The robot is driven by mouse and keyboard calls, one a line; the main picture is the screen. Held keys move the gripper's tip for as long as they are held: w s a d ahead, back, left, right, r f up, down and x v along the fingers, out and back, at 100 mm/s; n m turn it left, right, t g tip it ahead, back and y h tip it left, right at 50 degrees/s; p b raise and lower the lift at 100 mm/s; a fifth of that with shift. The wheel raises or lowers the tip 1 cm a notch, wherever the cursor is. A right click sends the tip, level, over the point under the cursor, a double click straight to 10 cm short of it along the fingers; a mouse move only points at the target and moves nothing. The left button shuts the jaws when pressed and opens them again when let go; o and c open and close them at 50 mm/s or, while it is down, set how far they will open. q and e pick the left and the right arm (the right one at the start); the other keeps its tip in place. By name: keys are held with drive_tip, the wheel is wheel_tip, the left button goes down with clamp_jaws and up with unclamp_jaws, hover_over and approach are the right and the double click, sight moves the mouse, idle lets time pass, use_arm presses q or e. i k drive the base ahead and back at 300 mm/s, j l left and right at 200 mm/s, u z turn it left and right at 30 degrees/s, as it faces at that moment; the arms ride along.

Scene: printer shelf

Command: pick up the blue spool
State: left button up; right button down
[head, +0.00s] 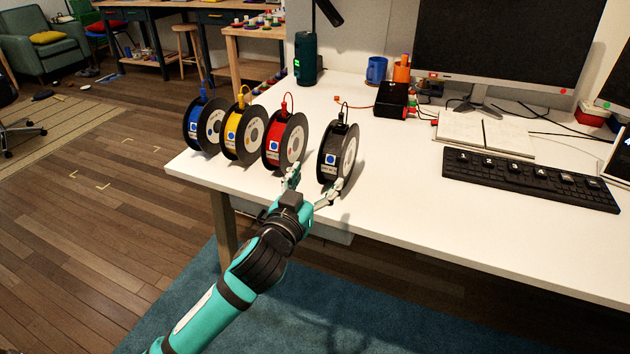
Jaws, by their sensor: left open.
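The blue spool (194,126) stands upright at the left end of a row of spools on the white table (400,205). Its filament is blue between dark flanges, and a blue cable end sticks up from its top. My left gripper (314,184) is open at the table's front edge, well to the right of the blue spool. Its fingers are spread in front of the red and black spools, one finger close to the black spool's lower front. I cannot tell whether that finger touches it. My right gripper is not in view.
The yellow spool (236,135) stands just right of the blue one, then the red spool (277,143) and the black spool (330,160). A keyboard (530,180), open notebook (484,134) and monitor (500,45) occupy the right. Bare table lies between the black spool and keyboard.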

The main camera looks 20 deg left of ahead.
sight(202, 121)
drive_tip(key=u, duration=1.3)
